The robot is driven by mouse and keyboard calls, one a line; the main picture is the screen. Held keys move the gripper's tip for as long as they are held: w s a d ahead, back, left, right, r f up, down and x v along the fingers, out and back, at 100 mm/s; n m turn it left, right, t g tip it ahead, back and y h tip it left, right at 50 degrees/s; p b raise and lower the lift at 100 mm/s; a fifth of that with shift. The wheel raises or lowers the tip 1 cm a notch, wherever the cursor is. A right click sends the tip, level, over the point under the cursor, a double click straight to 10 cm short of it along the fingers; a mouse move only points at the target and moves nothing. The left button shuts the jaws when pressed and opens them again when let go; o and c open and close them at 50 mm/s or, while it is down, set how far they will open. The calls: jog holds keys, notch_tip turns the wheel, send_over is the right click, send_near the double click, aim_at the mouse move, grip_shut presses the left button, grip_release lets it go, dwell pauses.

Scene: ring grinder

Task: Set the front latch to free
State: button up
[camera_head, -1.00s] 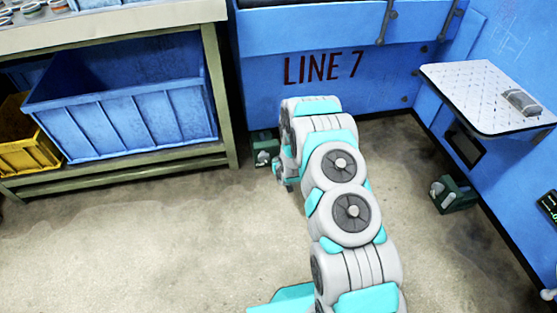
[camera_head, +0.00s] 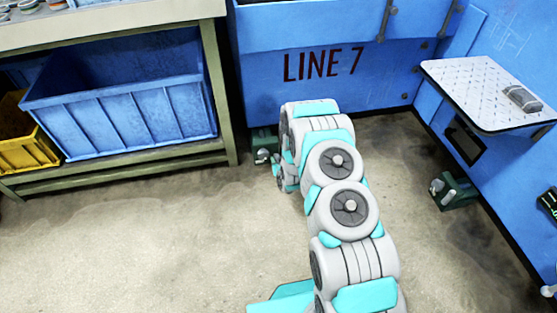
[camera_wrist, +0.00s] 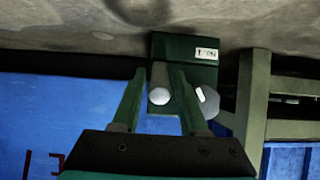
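A dark green latch box (camera_head: 264,143) sits low by the blue machine's foot, beside the bench leg, in the camera_head view. In the wrist view the latch box (camera_wrist: 186,48) carries a small white label that I cannot read surely. A round silver knob (camera_wrist: 159,97) and a pale lever-like piece (camera_wrist: 202,95) show on it. My gripper (camera_wrist: 158,72) is open, with its two green fingers on either side of the knob. I cannot tell whether they touch it. In the camera_head view my wrist is beside the box, and my arm hides most of the gripper.
A second green box (camera_head: 455,192) with a silver knob stands at the right wall, below a white shelf (camera_head: 470,85). The bench (camera_head: 228,110) with a blue bin (camera_head: 130,122) stands close left. Open floor (camera_head: 150,240) lies in front.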

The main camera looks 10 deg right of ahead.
jog(key=shift+s, duration=0.1)
jog(key=v, duration=0.7)
jog(key=shift+s+r, duration=0.25)
dwell(0.5)
jog(key=shift+p, duration=0.3)
